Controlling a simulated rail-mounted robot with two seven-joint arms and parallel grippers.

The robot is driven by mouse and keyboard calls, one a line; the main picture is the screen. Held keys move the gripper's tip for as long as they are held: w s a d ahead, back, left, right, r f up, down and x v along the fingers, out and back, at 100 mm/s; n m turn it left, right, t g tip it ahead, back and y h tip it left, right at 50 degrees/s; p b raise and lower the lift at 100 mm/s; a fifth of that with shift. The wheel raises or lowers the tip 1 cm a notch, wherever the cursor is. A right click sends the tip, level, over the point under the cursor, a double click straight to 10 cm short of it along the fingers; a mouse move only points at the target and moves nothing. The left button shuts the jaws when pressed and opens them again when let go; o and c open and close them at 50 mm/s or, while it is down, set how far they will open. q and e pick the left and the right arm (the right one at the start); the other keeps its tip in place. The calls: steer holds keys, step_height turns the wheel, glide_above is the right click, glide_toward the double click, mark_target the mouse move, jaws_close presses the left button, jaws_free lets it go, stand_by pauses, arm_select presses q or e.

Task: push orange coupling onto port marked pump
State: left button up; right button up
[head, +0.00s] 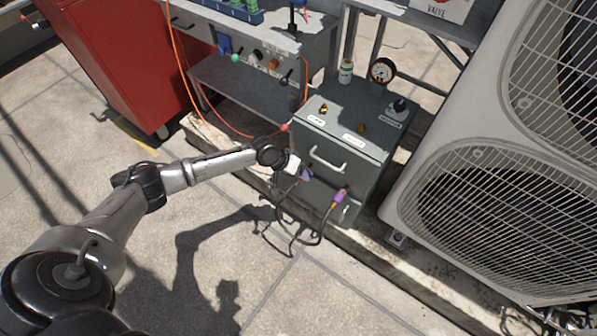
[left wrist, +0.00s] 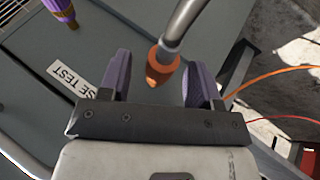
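The orange coupling (left wrist: 160,66) shows in the left wrist view on the end of a grey hose or pipe. It lies between the two purple fingers of my left gripper (left wrist: 160,78), with a gap on both sides. In the head view my left gripper (head: 303,171) is at the front of the grey cabinet (head: 375,178), and I cannot make out the orange coupling there. Two brass ports (head: 323,108) (head: 362,127) with white labels stand on the cabinet top. I cannot read "pump" on any label. My right gripper is not in view.
A purple and yellow coupling (head: 340,195) hangs on the cabinet front; a purple one (left wrist: 62,12) is near a label ending "SE TEST" (left wrist: 74,82). A gauge (head: 382,71), jar (head: 345,72), metal handle (head: 327,160), condenser (head: 470,215) and red cart (head: 125,60) stand around.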

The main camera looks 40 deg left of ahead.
mark_target(296, 180)
arm_select(q)
jaws_close()
stand_by(0.6)
steer(key=shift+r+p, duration=0.1)
steer(key=shift+p, duration=0.2)
steer(key=shift+s, duration=0.35)
steer(key=shift+s+p, duration=0.1)
steer(key=shift+p, duration=0.35)
steer(key=shift+s+d+p, duration=0.1)
steer(key=shift+s+p, duration=0.35)
steer(key=shift+s, duration=0.15)
steer(key=shift+s+p, duration=0.5)
steer(key=shift+p, duration=0.15)
steer(key=shift+s+d+p, duration=0.1)
steer(key=shift+s+p, duration=0.5)
steer(key=shift+s, duration=0.1)
steer(key=shift+s, duration=0.1)
